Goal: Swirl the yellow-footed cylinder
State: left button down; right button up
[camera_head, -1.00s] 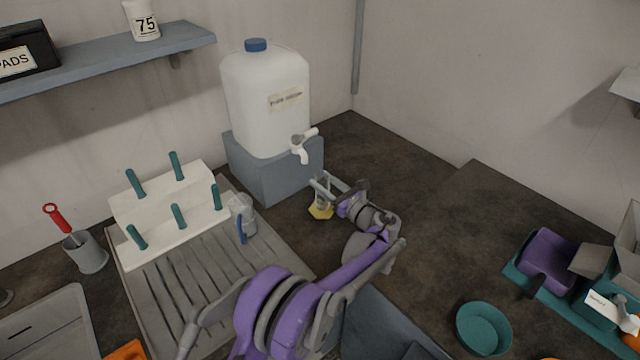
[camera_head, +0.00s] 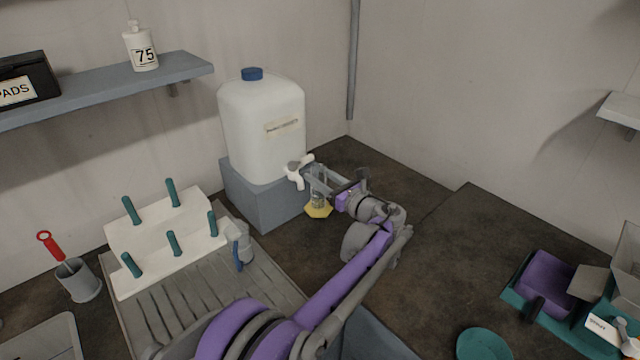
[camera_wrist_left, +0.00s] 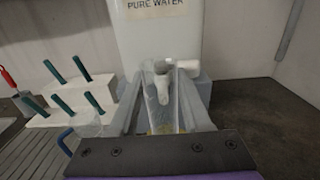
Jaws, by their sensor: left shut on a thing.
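The cylinder (camera_head: 318,195) is clear, with a yellow foot (camera_head: 318,211), and looks upright. My left gripper (camera_head: 322,181) is shut on its upper body. It holds the cylinder just in front of the grey block (camera_head: 262,197), beside the white tap (camera_head: 298,172) of the water container (camera_head: 262,125). In the left wrist view the clear cylinder (camera_wrist_left: 160,118) shows faintly between the fingers, with the tap (camera_wrist_left: 163,84) close behind or over it. Whether its mouth is under the tap is unclear, as is any liquid inside. My right gripper is out of view.
A white peg rack (camera_head: 165,240) and a blue-handled clear jug (camera_head: 240,245) stand on the ribbed drainboard (camera_head: 205,305) at left. The dark counter (camera_head: 440,240) between is clear.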

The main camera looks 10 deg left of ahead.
pick_arm(q)
jog(key=shift+r, duration=0.85)
jog(key=shift+r+p, duration=1.45)
jog(key=shift+r, duration=0.85)
jog(key=shift+d, duration=0.1)
